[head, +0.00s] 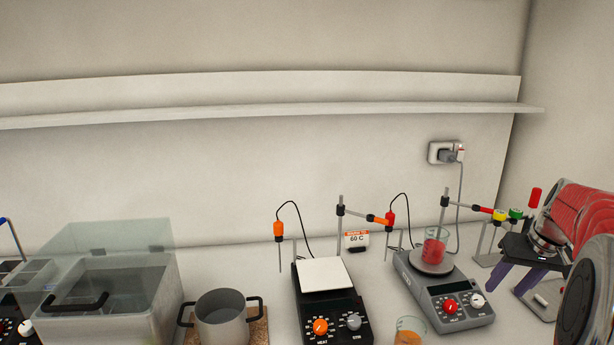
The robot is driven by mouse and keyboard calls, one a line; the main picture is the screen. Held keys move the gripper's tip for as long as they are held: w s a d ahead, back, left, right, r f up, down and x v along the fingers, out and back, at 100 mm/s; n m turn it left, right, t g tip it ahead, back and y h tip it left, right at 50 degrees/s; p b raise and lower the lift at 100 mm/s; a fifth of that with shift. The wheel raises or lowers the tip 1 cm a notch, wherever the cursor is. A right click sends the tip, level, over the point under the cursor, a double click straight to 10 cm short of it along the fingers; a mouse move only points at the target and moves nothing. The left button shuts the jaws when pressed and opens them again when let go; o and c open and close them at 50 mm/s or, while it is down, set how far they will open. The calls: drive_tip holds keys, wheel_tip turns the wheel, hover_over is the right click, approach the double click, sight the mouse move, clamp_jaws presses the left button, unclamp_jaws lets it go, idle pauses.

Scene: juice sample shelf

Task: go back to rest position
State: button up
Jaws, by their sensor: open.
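My gripper (493,289) is at the right of the head view, below the end of my red ribbed arm. Its two purple fingers point down and to the left, spread apart, with nothing between them. It is open and empty, to the right of a grey stirrer hotplate (462,318). A beaker with red liquid (434,247) stands on that hotplate's round plate. A white object lies near the right finger; I cannot tell what it is.
A black hotplate (335,305) with a white top, a pot (221,318) and a clear-lidded bath (105,265) stand leftward. A beaker with orange liquid (408,336) is at the front. Probe stands (341,222) rise behind. A wall shelf (270,110) is empty.

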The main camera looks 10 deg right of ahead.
drive_tip(key=s+a+n, duration=0.1)
drive_tip(key=s+a, duration=0.5)
drive_tip(key=a, duration=0.6)
drive_tip(key=s+a+n+t, duration=0.1)
drive_tip(key=s+a, duration=0.5)
drive_tip(key=a, duration=0.6)
drive_tip(key=s+a+n, duration=0.2)
drive_tip(key=s+a, duration=0.4)
drive_tip(key=a, duration=0.7)
drive_tip(key=shift+s+f+t, duration=0.15)
drive_tip(key=shift+f+t, duration=0.05)
drive_tip(key=shift+t, duration=0.2)
drive_tip(key=shift+a, duration=0.1)
